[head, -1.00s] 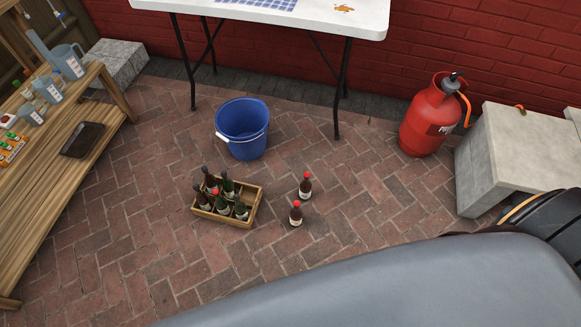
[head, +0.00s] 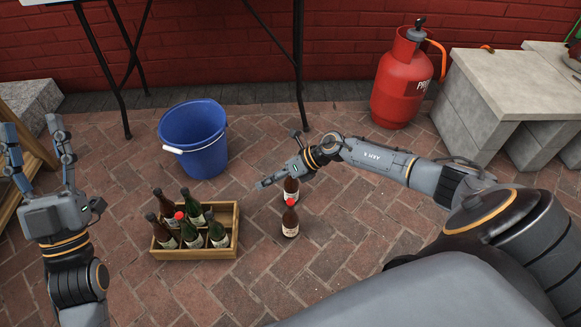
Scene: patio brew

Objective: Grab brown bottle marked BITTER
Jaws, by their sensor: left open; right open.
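Two brown bottles stand upright on the brick floor, right of the crate. The front bottle (head: 290,222) has a red cap and a pale label. The rear bottle (head: 291,190) is partly hidden, its top behind my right gripper (head: 281,160). A wooden crate (head: 208,254) holds several dark bottles, one with a red cap (head: 180,216). The lettering is too small to read, so I cannot tell which is BITTER. My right gripper is open and empty, by the rear bottle's top; contact cannot be told. My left gripper (head: 33,127) is open and empty, raised left of the crate.
A blue bucket (head: 193,138) stands behind the crate. A red gas cylinder (head: 402,80) and concrete blocks (head: 490,105) stand at the right. Dark table legs (head: 299,70) rise at the back. A wooden shelf edge is at the far left. The front floor is clear.

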